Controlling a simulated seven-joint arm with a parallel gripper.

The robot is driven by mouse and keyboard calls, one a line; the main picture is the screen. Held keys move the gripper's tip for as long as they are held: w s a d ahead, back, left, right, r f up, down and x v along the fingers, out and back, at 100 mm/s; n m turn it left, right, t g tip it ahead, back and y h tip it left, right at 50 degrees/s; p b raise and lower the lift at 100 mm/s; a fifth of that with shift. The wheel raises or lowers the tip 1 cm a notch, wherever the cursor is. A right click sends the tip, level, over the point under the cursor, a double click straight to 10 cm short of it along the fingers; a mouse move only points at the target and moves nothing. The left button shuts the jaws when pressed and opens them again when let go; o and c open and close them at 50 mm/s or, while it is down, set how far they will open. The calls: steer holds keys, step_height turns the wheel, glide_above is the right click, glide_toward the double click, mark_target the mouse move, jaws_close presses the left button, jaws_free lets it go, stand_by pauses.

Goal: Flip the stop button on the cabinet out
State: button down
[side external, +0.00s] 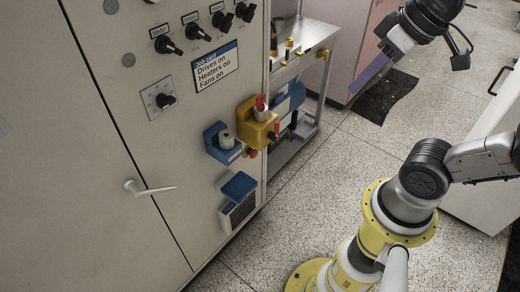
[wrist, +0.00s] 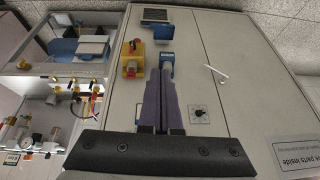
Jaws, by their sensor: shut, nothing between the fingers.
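A yellow box (side external: 258,126) with red parts is mounted on the cabinet (side external: 90,120), near its right edge; it looks like the stop button housing. The wrist view also shows the yellow box (wrist: 133,62), with red parts at its upper and lower portions. Whether the button is pushed in or out is too small to tell. My gripper (side external: 356,86) is at the upper right of the side view, well apart from the box. In the wrist view my gripper (wrist: 160,73) has its two purple fingers together, empty, reaching over the cabinet front just right of the box.
A blue holder (side external: 222,142) sits beside the yellow box, and a blue-and-grey box (side external: 238,195) below. Black knobs (side external: 170,45) and a door handle (side external: 150,188) stick out from the cabinet. A metal cart (side external: 310,40) stands behind. The speckled floor between my base and cabinet is clear.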

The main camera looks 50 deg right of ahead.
steer(key=w+d+m+g+y, duration=0.15)
steer(key=w+m+y, duration=0.55)
steer(key=w, duration=1.1)
steer(key=w+d+m+t+y, duration=0.15)
steer(key=w+d+t, duration=0.35)
steer(key=d, duration=0.5)
steer(key=w+d+m+t+y, duration=0.1)
steer(key=w+d+t+y, duration=0.25)
steer(key=d, duration=0.65)
glide_toward(252, 153)
steer(key=d, duration=0.1)
steer(key=d+f, duration=0.1)
steer(key=d, duration=0.1)
steer(key=d+f, duration=0.1)
steer(key=d, duration=0.1)
steer(key=x, duration=1)
steer(key=shift+d, duration=0.15)
steer(key=shift+r, duration=0.1)
